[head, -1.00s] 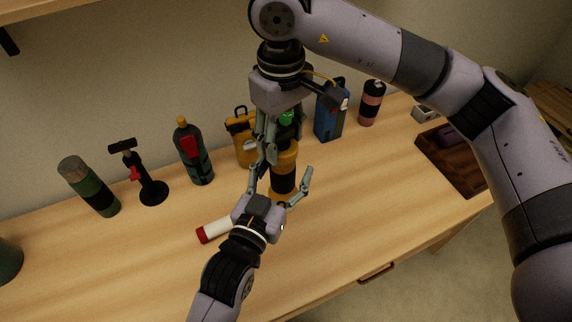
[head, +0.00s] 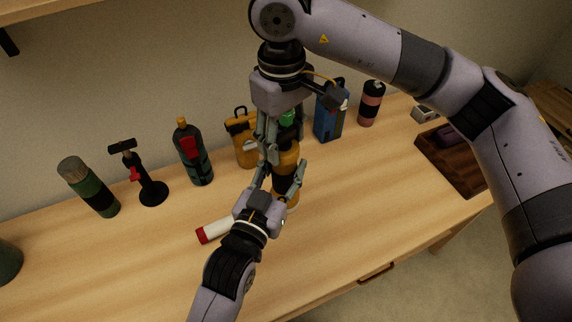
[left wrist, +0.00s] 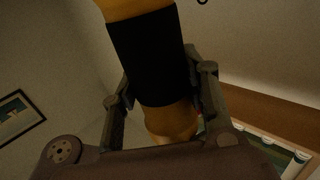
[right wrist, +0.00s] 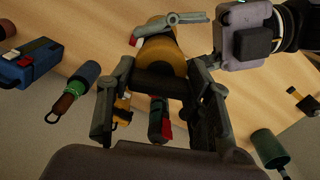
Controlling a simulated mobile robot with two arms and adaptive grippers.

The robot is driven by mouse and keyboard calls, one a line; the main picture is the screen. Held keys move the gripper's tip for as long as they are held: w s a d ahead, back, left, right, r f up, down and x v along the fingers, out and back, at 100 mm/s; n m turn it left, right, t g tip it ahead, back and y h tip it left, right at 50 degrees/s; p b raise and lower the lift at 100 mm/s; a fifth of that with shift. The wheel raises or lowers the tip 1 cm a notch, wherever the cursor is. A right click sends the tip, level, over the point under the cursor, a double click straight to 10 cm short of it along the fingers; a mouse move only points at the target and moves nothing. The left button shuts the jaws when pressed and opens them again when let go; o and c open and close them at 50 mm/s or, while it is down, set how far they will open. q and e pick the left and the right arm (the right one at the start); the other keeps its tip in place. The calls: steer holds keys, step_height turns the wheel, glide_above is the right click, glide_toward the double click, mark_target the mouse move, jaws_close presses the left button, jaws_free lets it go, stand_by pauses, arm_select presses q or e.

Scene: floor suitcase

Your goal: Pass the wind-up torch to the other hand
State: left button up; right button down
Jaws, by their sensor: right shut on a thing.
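The wind-up torch appears to be the yellow cylinder with a black band (head: 287,160), held upright above the table. My right gripper (head: 276,145) is shut on its upper part from above; the right wrist view shows the torch (right wrist: 163,45) between its fingers. My left gripper (head: 281,185) comes from below with a finger on each side of the torch's lower part. In the left wrist view, the torch's black band (left wrist: 150,55) runs up between the fingers. I cannot tell whether both left fingers touch it.
A white and red tube (head: 215,230) lies on the table (head: 340,220) close to my left wrist. Along the back stand a green flask (head: 90,188), a pump (head: 148,180), a dark bottle (head: 194,155), a yellow lantern (head: 242,135) and a blue box (head: 328,115). A brown tray (head: 455,175) is at right.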

arm_select(q)
steer(key=shift+s+d+r, duration=0.1)
steer(key=shift+s+d, duration=0.05)
steer(key=shift+d, duration=0.15)
steer(key=c, duration=0.5)
arm_select(e)
steer(key=shift+a+r, duration=0.1)
steer(key=shift+a, duration=0.2)
arm_select(q)
steer(key=shift+r, duration=0.1)
steer(key=shift+c, duration=0.4)
arm_select(e)
steer(key=c, duration=1.2)
jaws_free()
arm_select(q)
steer(key=shift+a, duration=0.1)
arm_select(e)
steer(key=o, duration=0.5)
steer(key=shift+d, duration=0.1)
